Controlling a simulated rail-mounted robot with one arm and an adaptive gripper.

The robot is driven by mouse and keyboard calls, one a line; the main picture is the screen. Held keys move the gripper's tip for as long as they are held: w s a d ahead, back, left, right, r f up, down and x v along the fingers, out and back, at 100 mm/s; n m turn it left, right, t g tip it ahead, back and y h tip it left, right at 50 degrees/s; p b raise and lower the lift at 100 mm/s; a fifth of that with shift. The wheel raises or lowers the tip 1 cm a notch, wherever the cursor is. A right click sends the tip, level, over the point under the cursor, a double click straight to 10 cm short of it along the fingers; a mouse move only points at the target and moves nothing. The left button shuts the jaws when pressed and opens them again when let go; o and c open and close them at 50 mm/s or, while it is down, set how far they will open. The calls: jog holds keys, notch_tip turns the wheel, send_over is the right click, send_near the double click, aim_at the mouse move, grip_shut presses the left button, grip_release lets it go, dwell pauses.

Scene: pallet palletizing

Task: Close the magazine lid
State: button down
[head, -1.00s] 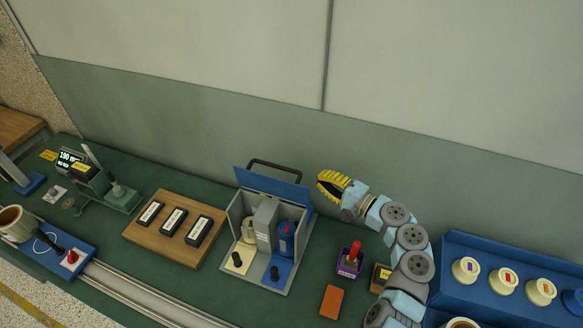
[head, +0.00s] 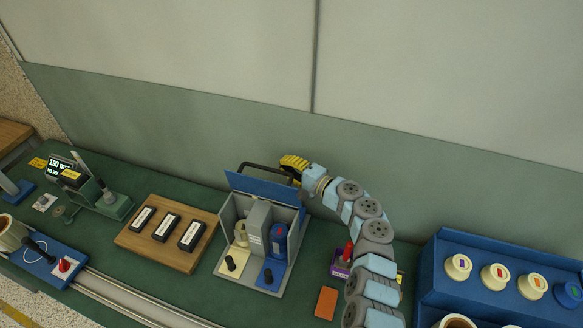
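The magazine is a grey box (head: 229,213) in the middle of the bench, with a cream item (head: 241,234) and a blue item (head: 279,241) in its two compartments. Its blue lid (head: 262,189) stands open, tilted up at the back, with a dark handle bar (head: 262,167) above it. My gripper (head: 290,163), with yellow fingers, is at the lid's upper right corner, by the right end of the handle. I cannot tell whether it touches the lid or handle. The fingers look close together, but their gap is hidden.
A wooden board (head: 166,233) with several black labelled blocks lies left of the magazine. An orange block (head: 326,303) and a purple holder with a red knob (head: 342,263) are to the right. A blue rack (head: 440,247) with cream spools stands far right.

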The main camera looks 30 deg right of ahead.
aim_at(270, 187)
jog(key=shift+s+a+p, duration=0.35)
jog(key=shift+a+p, duration=0.3)
jog(key=shift+a, duration=0.2)
jog(key=shift+s+a+r+n+b, duration=0.35)
jog(key=shift+n+b, duration=0.25)
jog(key=shift+b, duration=0.65)
jog(key=shift+s+a+n+t+b, duration=0.2)
jog(key=shift+n+t+b, duration=0.1)
jog(key=shift+b, duration=0.4)
jog(key=s+a+n+y+b, duration=0.1)
jog(key=n+b, duration=0.2)
jog(key=b, duration=0.3)
jog(key=s+a+n+y+b, duration=0.1)
jog(key=s+a+n+b, duration=0.1)
jog(key=b, duration=0.4)
jog(key=s+a+n+t+y+b, duration=0.1)
jog(key=s+a+n+b, duration=0.1)
jog(key=b, duration=0.5)
jog(key=shift+r+n, duration=0.25)
jog(key=shift+n, duration=0.65)
jog(key=shift+s+a+r+n+b, duration=0.1)
jog(key=shift+s+a+n+b, duration=0.15)
jog(key=shift+n+b, duration=0.45)
jog(key=shift+y, duration=0.3)
